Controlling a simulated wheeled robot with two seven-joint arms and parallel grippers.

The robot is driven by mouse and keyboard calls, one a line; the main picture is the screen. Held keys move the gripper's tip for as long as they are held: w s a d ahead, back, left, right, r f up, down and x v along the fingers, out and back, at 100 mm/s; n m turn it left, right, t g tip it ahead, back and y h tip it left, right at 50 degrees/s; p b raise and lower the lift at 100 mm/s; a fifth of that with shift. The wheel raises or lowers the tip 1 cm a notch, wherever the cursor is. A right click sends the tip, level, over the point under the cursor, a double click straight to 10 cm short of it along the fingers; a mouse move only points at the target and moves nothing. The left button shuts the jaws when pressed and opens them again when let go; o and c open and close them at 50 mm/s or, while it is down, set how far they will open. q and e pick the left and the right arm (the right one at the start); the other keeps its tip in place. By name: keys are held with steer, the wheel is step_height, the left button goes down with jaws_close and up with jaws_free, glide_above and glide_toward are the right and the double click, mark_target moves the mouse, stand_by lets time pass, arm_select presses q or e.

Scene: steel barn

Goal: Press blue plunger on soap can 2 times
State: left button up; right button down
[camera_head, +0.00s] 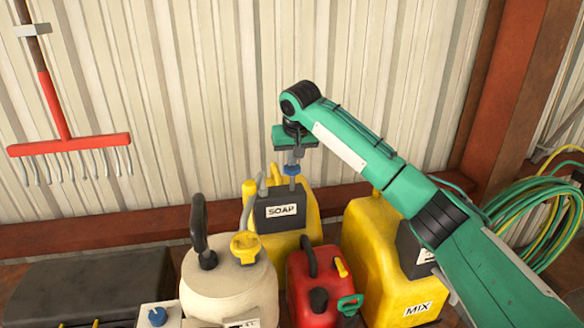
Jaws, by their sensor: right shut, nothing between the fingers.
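The soap can (308,228) is yellow with a dark panel and a white SOAP label, standing against the wall in the middle of the view. Its blue plunger (291,169) sits on a grey stem above the dark panel. My right gripper (294,157) reaches in from the right and points down right over the plunger. Its fingers are shut and empty. The fingertips are at the plunger's top; I cannot tell whether they touch it. My left gripper is not in view.
A cream sprayer (225,288) with a yellow cap, a red can (311,290) and a yellow MIX can (372,255) crowd the front. A black case (85,285) lies left. A red rake (70,143) hangs on the wall; a coiled hose (545,225) is at right.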

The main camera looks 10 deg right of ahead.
mark_target(293, 169)
steer(key=shift+f+b, duration=0.35)
steer(key=shift+f, duration=2.05)
steer(key=shift+r+p, duration=0.95)
steer(key=shift+r, duration=2.05)
steer(key=shift+f, duration=0.15)
